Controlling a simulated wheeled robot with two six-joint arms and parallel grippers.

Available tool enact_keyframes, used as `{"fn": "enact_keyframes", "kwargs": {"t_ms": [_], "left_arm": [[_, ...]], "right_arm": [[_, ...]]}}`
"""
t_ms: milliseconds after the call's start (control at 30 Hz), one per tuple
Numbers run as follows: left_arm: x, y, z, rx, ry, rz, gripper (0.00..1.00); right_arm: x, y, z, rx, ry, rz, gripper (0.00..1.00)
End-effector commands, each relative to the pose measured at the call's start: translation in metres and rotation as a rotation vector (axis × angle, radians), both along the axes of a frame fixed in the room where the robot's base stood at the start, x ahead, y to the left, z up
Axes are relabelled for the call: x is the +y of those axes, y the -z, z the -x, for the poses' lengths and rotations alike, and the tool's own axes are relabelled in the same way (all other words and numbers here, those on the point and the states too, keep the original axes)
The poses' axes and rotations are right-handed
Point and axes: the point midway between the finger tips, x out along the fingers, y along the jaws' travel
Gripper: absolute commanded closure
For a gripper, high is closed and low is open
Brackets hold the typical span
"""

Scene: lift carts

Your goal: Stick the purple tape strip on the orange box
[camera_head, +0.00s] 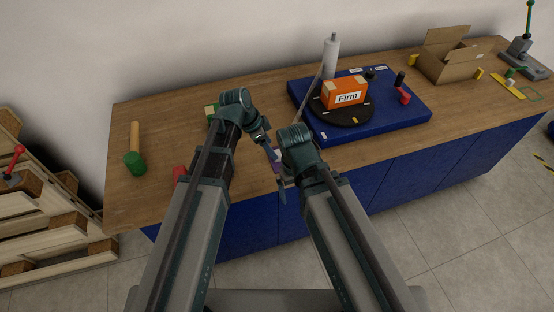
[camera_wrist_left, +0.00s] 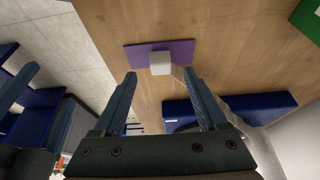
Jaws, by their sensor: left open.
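The purple tape strip (camera_wrist_left: 184,48) lies on the wooden table in the left wrist view, with a pale square block (camera_wrist_left: 160,63) on its near edge. A little of the strip shows between my arms in the head view. My left gripper (camera_wrist_left: 160,75) is open, its fingertips on either side of the block; I cannot tell whether they touch it. The orange box (camera_head: 345,95), marked "Firm", sits on a black turntable (camera_head: 341,118) on a blue platform (camera_head: 392,121). My right gripper (camera_head: 282,186) is by the table's front edge, its fingers apart and empty.
A white roll on a post (camera_head: 330,58) stands behind the box. An open carton (camera_head: 452,65) is at the back right.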

Motion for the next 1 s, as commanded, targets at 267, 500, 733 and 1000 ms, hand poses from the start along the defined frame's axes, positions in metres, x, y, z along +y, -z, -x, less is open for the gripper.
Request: {"fn": "enact_keyframes", "kwargs": {"t_ms": [267,500,733,1000], "left_arm": [[-0.009,0.026,-0.004,0.000,0.001,0.000,0.25],[-0.018,0.049,-0.007,0.000,0.001,0.000,0.25],[-0.019,0.047,-0.007,0.000,0.000,0.000,0.25],[-0.019,0.047,-0.007,0.000,0.000,0.000,0.70]], "right_arm": [[0.000,0.026,0.000,0.000,0.000,0.000,0.00],[0.000,0.049,0.000,0.000,0.000,0.000,0.00],[0.000,0.047,0.000,0.000,0.000,0.000,0.00],[0.000,0.047,0.000,0.000,0.000,0.000,0.00]]}}
